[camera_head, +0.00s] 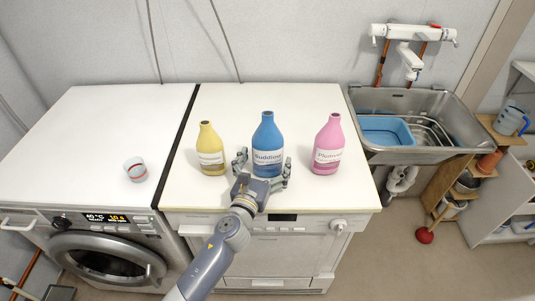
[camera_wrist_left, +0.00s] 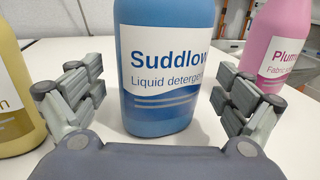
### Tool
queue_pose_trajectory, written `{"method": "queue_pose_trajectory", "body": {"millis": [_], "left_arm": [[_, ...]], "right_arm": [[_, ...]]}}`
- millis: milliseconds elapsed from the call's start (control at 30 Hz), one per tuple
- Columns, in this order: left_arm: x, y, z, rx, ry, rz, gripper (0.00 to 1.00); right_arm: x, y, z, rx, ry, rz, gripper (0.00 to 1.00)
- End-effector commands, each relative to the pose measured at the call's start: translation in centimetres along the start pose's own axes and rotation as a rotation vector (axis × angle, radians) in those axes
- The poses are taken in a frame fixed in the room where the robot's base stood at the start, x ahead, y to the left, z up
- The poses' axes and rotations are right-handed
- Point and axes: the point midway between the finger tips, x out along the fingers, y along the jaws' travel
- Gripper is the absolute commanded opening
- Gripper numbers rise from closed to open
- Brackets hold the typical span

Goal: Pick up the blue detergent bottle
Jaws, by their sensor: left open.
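The blue detergent bottle (camera_head: 267,140) stands upright on the white top of the right-hand machine, between a yellow bottle and a pink bottle. Its label reads "Suddlow Liquid detergent" in the left wrist view (camera_wrist_left: 160,75). My left gripper (camera_head: 262,172) is open at the front of the blue bottle, one finger on each side of its lower part. In the left wrist view the open fingers (camera_wrist_left: 155,100) flank the bottle, with a gap visible on both sides. My right gripper is not in view.
The yellow bottle (camera_head: 210,150) stands close left of my gripper, and the pink bottle (camera_head: 328,147) stands to the right. A small cup (camera_head: 135,169) sits on the washing machine. A metal sink (camera_head: 432,103) with a blue basin (camera_head: 385,131) is at the right.

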Motion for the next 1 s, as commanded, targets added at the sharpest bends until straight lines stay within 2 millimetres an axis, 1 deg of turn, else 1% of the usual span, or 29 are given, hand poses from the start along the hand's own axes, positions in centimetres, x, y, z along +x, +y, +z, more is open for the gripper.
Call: {"method": "queue_pose_trajectory", "body": {"millis": [33, 133, 367, 400, 567, 600, 667, 700, 767, 800, 1000], "left_arm": [[0.68, -0.04, 0.03, -0.001, -0.001, 0.0, 0.94], [1.38, -0.05, 0.01, 0.0, 0.0, 0.0, 0.94], [1.54, -0.05, 0.0, 0.0, 0.0, -0.001, 0.94], [1.53, -0.05, 0.0, 0.0, 0.0, -0.001, 0.92], [1.52, -0.05, 0.0, 0.0, 0.0, -0.001, 0.56], [1.51, -0.04, 0.0, 0.0, 0.0, -0.001, 0.47], [1.51, -0.04, -0.01, 0.0, 0.0, 0.0, 0.33], [1.51, -0.04, -0.01, 0.0, 0.0, 0.0, 0.24], [1.51, -0.04, -0.01, 0.0, 0.0, 0.0, 0.12], [1.6, -0.08, 0.44, 0.0, -0.008, -0.002, 0.12], [1.6, -0.07, 0.45, 0.0, -0.007, -0.002, 0.12]], "right_arm": [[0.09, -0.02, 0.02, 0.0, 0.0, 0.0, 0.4], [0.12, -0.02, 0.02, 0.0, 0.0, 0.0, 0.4], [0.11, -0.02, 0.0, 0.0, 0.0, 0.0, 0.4], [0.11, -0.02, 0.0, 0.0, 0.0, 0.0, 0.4], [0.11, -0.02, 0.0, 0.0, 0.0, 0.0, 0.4], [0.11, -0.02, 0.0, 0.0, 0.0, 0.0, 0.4], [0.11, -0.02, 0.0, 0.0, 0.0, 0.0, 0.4], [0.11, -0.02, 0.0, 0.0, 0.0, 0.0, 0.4], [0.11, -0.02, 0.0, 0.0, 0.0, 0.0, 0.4], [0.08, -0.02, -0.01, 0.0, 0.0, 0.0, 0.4], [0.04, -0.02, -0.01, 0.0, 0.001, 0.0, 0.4]]}}
